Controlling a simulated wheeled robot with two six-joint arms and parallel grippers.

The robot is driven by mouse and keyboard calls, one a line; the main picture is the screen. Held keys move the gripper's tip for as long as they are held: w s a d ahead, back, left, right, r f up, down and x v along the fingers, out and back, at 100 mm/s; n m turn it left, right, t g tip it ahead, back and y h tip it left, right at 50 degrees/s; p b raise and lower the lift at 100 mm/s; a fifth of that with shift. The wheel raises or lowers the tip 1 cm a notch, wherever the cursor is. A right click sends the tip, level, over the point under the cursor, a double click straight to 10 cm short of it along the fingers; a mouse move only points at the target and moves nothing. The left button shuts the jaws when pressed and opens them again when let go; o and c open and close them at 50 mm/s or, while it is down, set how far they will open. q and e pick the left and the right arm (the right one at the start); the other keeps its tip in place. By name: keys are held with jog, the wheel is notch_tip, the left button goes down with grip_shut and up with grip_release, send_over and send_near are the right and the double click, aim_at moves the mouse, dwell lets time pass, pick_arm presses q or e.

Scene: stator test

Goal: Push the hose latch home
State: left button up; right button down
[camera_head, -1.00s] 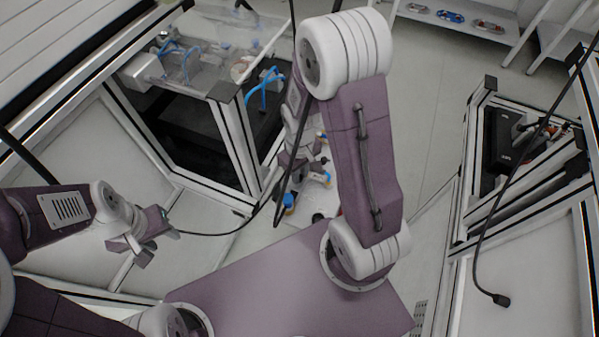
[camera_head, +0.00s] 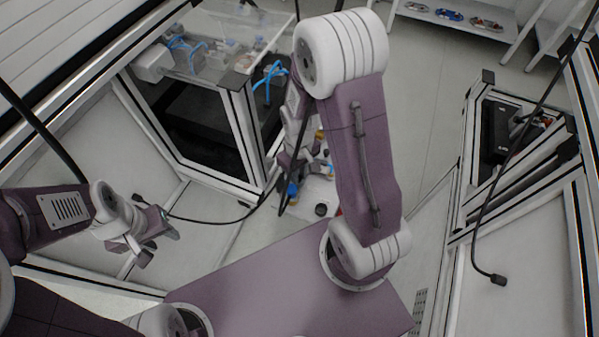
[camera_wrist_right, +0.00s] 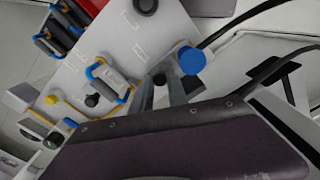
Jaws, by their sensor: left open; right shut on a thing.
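A white panel (camera_wrist_right: 125,45) fills the upper part of the right wrist view. It carries several grey-and-blue latch handles, one of them (camera_wrist_right: 110,78) just left of my right gripper (camera_wrist_right: 161,84). My right gripper is shut on a small dark part (camera_wrist_right: 158,78); I cannot tell whether it belongs to the hose latch. A blue round cap (camera_wrist_right: 192,60) is close to the right of the fingers. In the head view the panel (camera_head: 318,195) is low behind my right arm, which partly hides it. My left gripper (camera_head: 146,247) is open and empty, away from the panel.
A framed bench with a clear top (camera_head: 215,65) and blue hoses stands at the left, close to my right arm. A framed stand (camera_head: 520,130) is at the right. Open floor (camera_head: 430,120) lies between.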

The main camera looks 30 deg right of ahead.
jog(key=shift+s+f, duration=0.1)
jog(key=c, duration=1.6)
grip_release()
jog(key=shift+o, duration=0.2)
jog(key=shift+a, duration=0.2)
jog(key=shift+d+r, duration=0.15)
jog(key=shift+r, duration=0.25)
notch_tip(320, 180, up, 8)
jog(key=p, duration=0.2)
jog(key=shift+r, duration=0.2)
